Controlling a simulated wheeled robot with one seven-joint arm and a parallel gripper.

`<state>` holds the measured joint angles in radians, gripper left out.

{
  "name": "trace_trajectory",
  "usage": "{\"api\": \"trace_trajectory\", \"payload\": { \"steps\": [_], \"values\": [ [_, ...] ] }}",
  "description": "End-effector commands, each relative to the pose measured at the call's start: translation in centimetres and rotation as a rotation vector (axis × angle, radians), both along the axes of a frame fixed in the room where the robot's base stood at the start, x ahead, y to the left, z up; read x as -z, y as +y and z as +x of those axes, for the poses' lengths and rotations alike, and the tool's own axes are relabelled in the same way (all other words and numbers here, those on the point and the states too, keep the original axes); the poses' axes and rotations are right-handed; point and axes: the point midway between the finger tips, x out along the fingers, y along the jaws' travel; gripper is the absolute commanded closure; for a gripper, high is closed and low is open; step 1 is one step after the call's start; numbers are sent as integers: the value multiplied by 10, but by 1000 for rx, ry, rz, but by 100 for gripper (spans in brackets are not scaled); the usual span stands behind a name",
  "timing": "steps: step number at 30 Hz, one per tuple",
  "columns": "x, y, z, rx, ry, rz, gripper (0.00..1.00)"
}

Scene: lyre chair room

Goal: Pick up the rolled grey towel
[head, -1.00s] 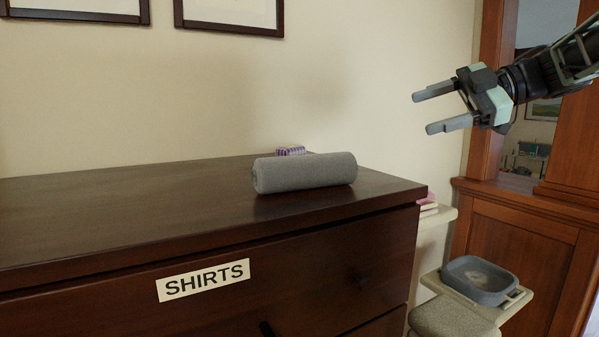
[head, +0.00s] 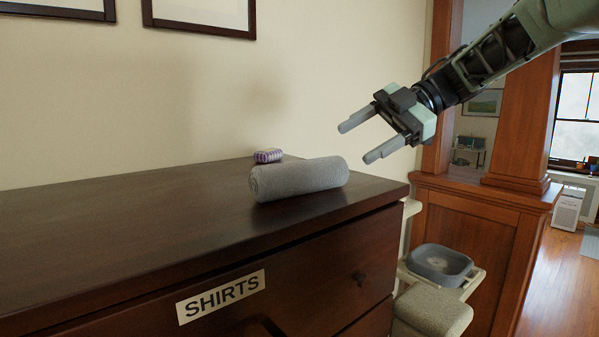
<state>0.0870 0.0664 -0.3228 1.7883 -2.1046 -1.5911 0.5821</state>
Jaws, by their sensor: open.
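The rolled grey towel (head: 300,179) lies on its side on top of the dark wooden dresser (head: 120,220), near the dresser's right end. My gripper (head: 354,142) is open and empty. In the head view it is above and to the right of the towel, apart from it, with its fingers pointing left and slightly down. The towel is fully in view and nothing covers it.
A small purple striped item (head: 268,155) lies just behind the towel. The dresser top to the left is bare. A stairlift-like seat with a grey tray (head: 440,262) stands right of the dresser. Picture frames (head: 200,15) hang on the wall behind.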

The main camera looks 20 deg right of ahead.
Motion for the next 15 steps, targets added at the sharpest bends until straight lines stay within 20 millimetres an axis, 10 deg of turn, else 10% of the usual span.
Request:
{"api": "trace_trajectory", "payload": {
  "steps": [15],
  "values": [
    [29, 55, 13, -1, 2, 1, 36]
  ]
}}
